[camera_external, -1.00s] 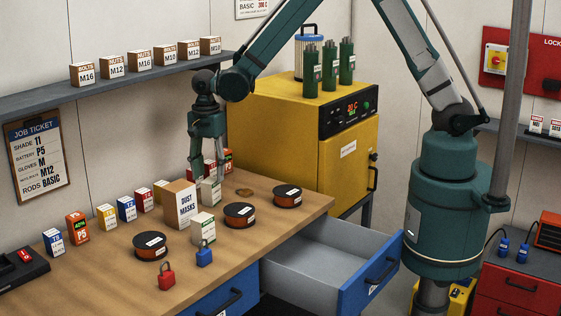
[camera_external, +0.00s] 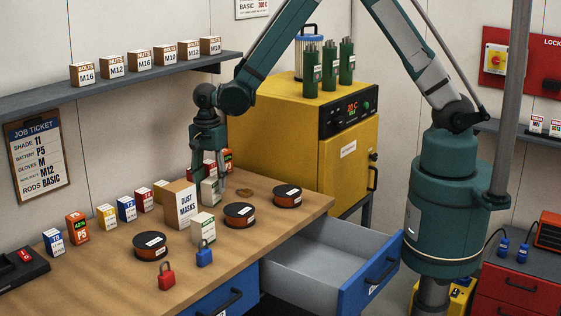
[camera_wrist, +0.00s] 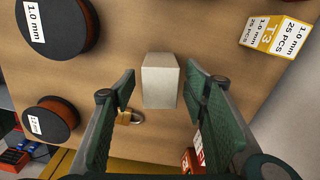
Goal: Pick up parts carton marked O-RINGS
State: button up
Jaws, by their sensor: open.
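A small pale carton (camera_external: 209,193) stands on the workbench behind the DUST MASKS box; its lettering is not readable at this size. In the wrist view the same pale carton (camera_wrist: 160,82) shows its plain top between my fingers. My gripper (camera_external: 208,184) is open and points down over it. In the wrist view my gripper (camera_wrist: 160,95) has one finger to each side of the carton, with gaps showing. A second white carton with green print (camera_external: 203,228) stands nearer the front; its words are too small to read. I cannot tell which carton is marked O-RINGS.
The DUST MASKS box (camera_external: 181,205) stands close in front of the carton. A brass padlock (camera_wrist: 130,117), red cartons (camera_wrist: 190,160), a yellow T3 box (camera_wrist: 275,30) and dark spools (camera_wrist: 62,28) lie around. The blue drawer (camera_external: 325,262) hangs open at right.

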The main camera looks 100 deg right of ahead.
jog(key=shift+c, duration=0.5)
jog(key=c, duration=0.9)
jog(key=shift+r, duration=0.15)
jog(key=shift+r+b, duration=0.5)
jog(key=shift+r, duration=4.35)
